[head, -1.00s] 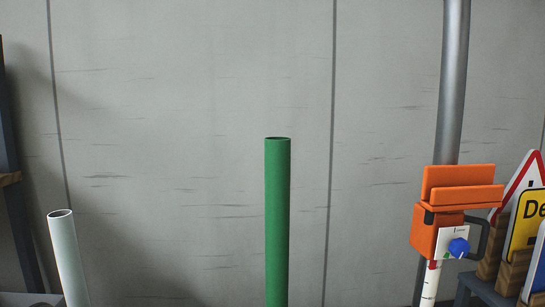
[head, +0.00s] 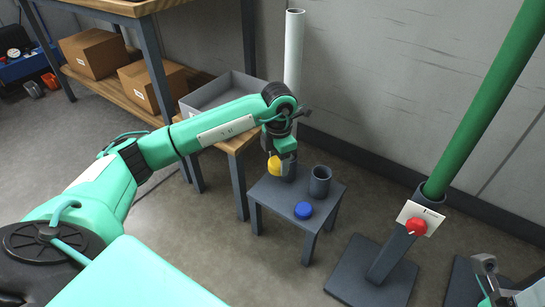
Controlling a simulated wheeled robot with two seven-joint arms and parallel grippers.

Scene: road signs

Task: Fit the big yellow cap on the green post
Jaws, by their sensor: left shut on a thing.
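The yellow cap (head: 274,166) shows as a rounded yellow piece at the tip of my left gripper (head: 283,160), above the small grey table's left back part. My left gripper is shut on it and hides part of it. I cannot tell whether the cap touches the table. The green post (head: 490,95) rises at the right, leaning in the picture, from a grey socket with a flat base. Its top is out of view, and it is well apart from the cap. Part of my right gripper (head: 486,275) shows at the bottom right; its jaw state is unclear.
The small grey table (head: 268,206) also holds a blue cap (head: 303,210) and a grey cup (head: 320,182). A red knob (head: 416,226) on a white plate sits at the post's socket. A white post (head: 294,50), a grey bin (head: 228,90) and shelves with cardboard boxes (head: 93,53) stand behind.

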